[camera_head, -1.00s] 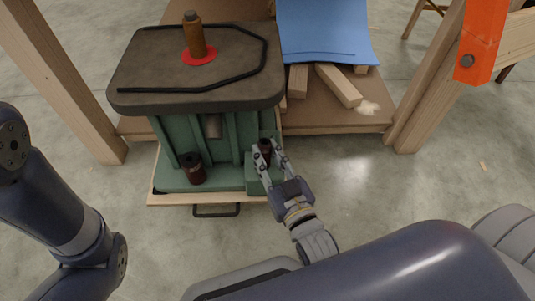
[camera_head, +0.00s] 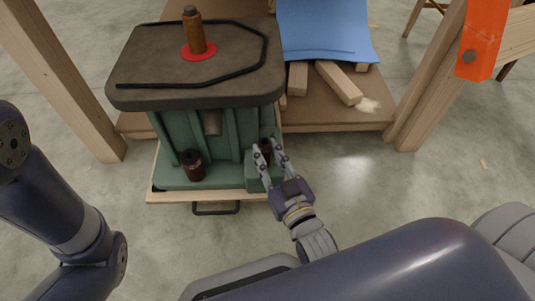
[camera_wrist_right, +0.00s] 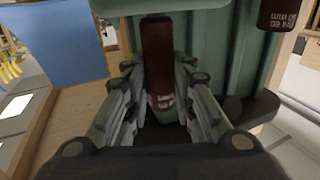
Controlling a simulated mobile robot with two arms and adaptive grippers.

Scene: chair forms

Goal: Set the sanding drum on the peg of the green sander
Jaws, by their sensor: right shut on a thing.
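The green sander (camera_head: 227,145) stands in front of me with a dark tabletop (camera_head: 145,65). An orange-brown drum (camera_head: 194,35) stands upright on the tabletop inside a red ring. My right gripper (camera_head: 267,156) is shut on a dark brown sanding drum (camera_head: 265,147), upright at the green block on the sander's right front. The right wrist view shows this drum (camera_wrist_right: 158,60) between both fingers. I cannot tell whether its lower end touches the block. Another dark drum (camera_head: 193,168) stands on the green base to the left, also in the right wrist view (camera_wrist_right: 280,12). My left gripper is out of frame.
A blue sheet (camera_head: 323,30) and wooden blocks (camera_head: 339,83) lie on the wooden shelf (camera_head: 330,117) behind. Wooden posts (camera_head: 62,75) stand left and right. An orange piece (camera_head: 481,40) is on the right post. The concrete floor right of the sander is clear.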

